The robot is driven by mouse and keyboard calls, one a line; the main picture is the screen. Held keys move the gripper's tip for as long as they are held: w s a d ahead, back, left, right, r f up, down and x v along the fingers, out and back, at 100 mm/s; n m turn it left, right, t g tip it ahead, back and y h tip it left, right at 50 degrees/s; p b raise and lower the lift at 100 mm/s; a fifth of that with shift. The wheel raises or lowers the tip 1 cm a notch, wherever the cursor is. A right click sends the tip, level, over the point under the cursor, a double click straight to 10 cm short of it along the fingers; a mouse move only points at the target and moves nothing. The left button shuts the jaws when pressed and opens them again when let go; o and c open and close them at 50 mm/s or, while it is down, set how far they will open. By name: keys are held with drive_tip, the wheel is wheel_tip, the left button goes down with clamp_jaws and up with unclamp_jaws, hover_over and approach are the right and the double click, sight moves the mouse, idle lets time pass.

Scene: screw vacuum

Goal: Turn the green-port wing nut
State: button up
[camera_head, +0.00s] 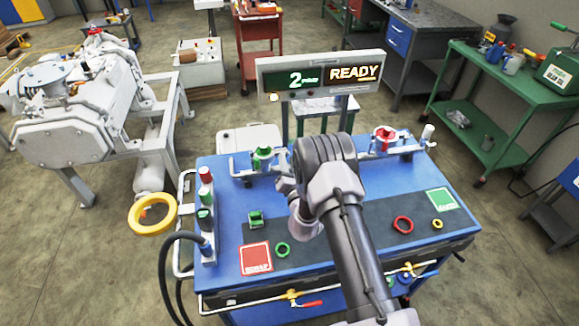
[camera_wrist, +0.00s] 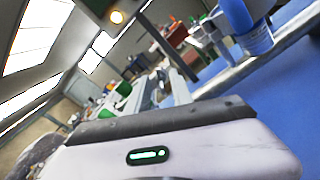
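The green port (camera_head: 263,157) is a green-topped fitting on a pipe at the back left of the blue bench. Its wing nut is too small to make out clearly. My gripper (camera_head: 284,187) is just right of and in front of this port, partly hidden by my arm. In the wrist view my gripper (camera_wrist: 162,88) shows two pale fingers with a gap between them and nothing clearly held. A green part (camera_wrist: 122,89) shows just left of the fingers, apparently beyond them.
A red port (camera_head: 385,138) stands at the back right of the bench. A sign (camera_head: 320,77) reading READY stands behind. A lamp column (camera_head: 206,202) is at left.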

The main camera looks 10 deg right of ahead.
drive_tip(key=s, duration=1.7)
drive_tip(key=shift+s+p, duration=0.15)
drive_tip(key=shift+p, duration=0.25)
